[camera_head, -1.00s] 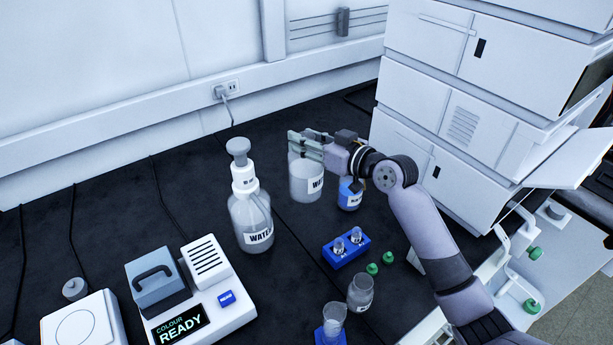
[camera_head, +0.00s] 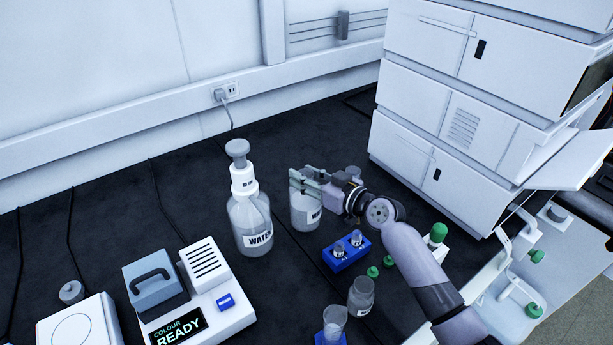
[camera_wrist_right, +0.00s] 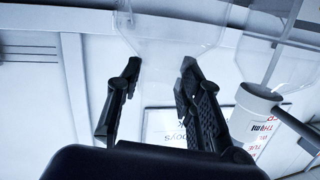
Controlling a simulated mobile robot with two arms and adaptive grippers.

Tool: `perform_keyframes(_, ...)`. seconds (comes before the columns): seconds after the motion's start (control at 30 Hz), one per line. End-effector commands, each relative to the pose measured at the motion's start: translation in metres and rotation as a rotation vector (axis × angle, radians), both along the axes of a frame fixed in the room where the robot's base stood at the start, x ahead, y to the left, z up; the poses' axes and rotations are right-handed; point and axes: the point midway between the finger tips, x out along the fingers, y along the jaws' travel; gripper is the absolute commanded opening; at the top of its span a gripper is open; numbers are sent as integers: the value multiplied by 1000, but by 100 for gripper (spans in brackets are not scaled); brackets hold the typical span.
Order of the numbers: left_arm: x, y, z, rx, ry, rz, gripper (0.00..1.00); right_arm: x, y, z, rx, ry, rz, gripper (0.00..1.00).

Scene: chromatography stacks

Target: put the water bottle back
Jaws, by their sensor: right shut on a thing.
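In the right wrist view the two dark fingers (camera_wrist_right: 158,82) reach up to clear glass (camera_wrist_right: 165,25). A larger bottle (camera_head: 250,222) labelled "WATER", with a white and grey pump top, stands just left of the held bottle. My left gripper is not in view.
A blue rack (camera_head: 346,259) with two vials is in front of the held bottle. Green caps (camera_head: 373,272), a small glass jar (camera_head: 361,296) and a "COLOUR READY" device (camera_head: 198,305) are nearer. White instrument stacks (camera_head: 425,140) stand at right. The bench behind is clear.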

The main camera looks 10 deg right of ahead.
Motion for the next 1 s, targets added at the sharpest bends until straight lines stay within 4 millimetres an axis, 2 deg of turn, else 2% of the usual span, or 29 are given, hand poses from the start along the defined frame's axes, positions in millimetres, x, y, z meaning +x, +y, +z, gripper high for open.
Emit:
perform_keyframes(0.1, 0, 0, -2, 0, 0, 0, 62, 1, 0, 1, 2, -6, -1, 0)
perform_keyframes(0.13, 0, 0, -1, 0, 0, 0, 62, 0, 0, -1, 0, 0, 0, 36)
perform_keyframes(0.4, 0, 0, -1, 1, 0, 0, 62, 0, 0, -1, 0, 0, 0, 54)
perform_keyframes(0.77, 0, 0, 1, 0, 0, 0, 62, -1, -1, 1, -1, 1, -1, 54)
perform_keyframes(0.87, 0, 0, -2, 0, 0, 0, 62, -10, -8, 0, -2, 1, -2, 54)
perform_keyframes(1.0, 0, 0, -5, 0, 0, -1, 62, -32, -22, 3, -5, 0, -1, 54)
